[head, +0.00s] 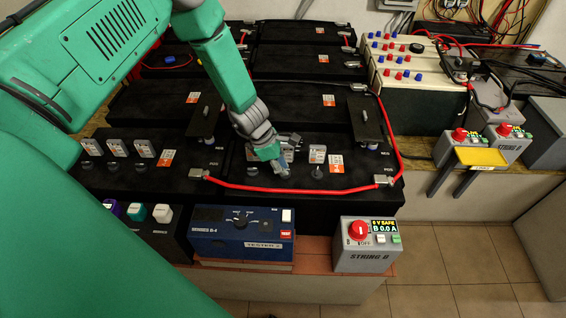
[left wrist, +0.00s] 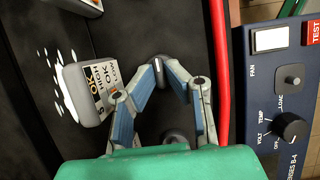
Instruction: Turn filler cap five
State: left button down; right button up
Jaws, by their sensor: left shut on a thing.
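My left gripper (head: 281,172) reaches down onto the front right black battery (head: 222,177). Its fingers close on a small dark filler cap, mostly hidden by them, in front of the middle upright gauge tag (head: 288,156). In the left wrist view the two blue-grey fingers (left wrist: 159,66) meet at their tips around a small grey piece. A grey tag (left wrist: 92,92) marked OK stands beside them. Another filler cap (head: 317,172) is to the right, free. My right gripper is not in view.
A red cable (head: 285,188) runs along the battery front, close to the fingers. The blue tester (head: 241,235) and the String B box (head: 367,246) stand in front. Battery posts and black plates rise behind the gripper.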

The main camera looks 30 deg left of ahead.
pick_arm(q)
jog(key=shift+w+a, duration=0.1)
jog(key=shift+w, duration=0.1)
jog(key=c, duration=1.6)
grip_release()
jog(key=shift+s+r, duration=0.1)
jog(key=v, duration=1.1)
jog(key=shift+a+r, duration=0.25)
